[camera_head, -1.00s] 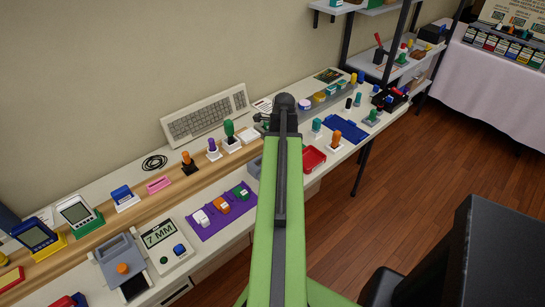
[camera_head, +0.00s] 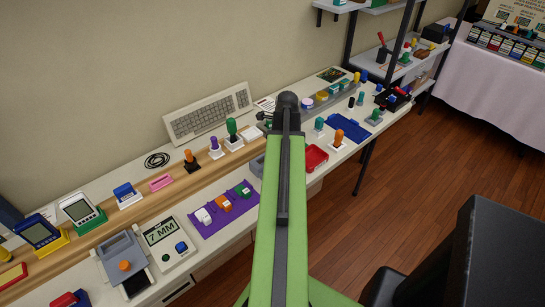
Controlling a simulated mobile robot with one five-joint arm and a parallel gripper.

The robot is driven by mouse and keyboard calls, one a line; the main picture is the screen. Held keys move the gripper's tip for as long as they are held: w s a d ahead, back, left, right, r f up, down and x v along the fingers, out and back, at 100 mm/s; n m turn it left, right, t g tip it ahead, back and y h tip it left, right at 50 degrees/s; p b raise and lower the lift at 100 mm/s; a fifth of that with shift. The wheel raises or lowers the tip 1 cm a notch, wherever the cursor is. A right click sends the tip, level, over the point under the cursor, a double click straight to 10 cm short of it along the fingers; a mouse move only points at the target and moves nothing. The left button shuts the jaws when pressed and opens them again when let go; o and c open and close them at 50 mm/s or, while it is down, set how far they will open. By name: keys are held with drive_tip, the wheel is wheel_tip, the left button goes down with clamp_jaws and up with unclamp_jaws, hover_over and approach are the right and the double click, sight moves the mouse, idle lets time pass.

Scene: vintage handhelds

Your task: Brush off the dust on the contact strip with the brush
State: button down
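I cannot make out the contact strip or its dust in this view; it may be too small or hidden behind my arm. I cannot say for sure which thing is the brush. Upright handled tools stand along the bench, among them one with a green handle (camera_head: 231,128), one with an orange handle (camera_head: 338,138) and one with a purple handle (camera_head: 214,146). My green arm reaches out over the bench's front edge in the middle of the view. Its dark end is near the bench, but my gripper's fingers do not show.
The long bench carries a keyboard (camera_head: 207,112), a purple mat (camera_head: 207,220) with small coloured pieces, a red tray (camera_head: 314,158), a blue tray (camera_head: 349,128) and a grey device (camera_head: 122,257) at the left. A shelf stands at the back right. Wooden floor (camera_head: 420,180) is open at right.

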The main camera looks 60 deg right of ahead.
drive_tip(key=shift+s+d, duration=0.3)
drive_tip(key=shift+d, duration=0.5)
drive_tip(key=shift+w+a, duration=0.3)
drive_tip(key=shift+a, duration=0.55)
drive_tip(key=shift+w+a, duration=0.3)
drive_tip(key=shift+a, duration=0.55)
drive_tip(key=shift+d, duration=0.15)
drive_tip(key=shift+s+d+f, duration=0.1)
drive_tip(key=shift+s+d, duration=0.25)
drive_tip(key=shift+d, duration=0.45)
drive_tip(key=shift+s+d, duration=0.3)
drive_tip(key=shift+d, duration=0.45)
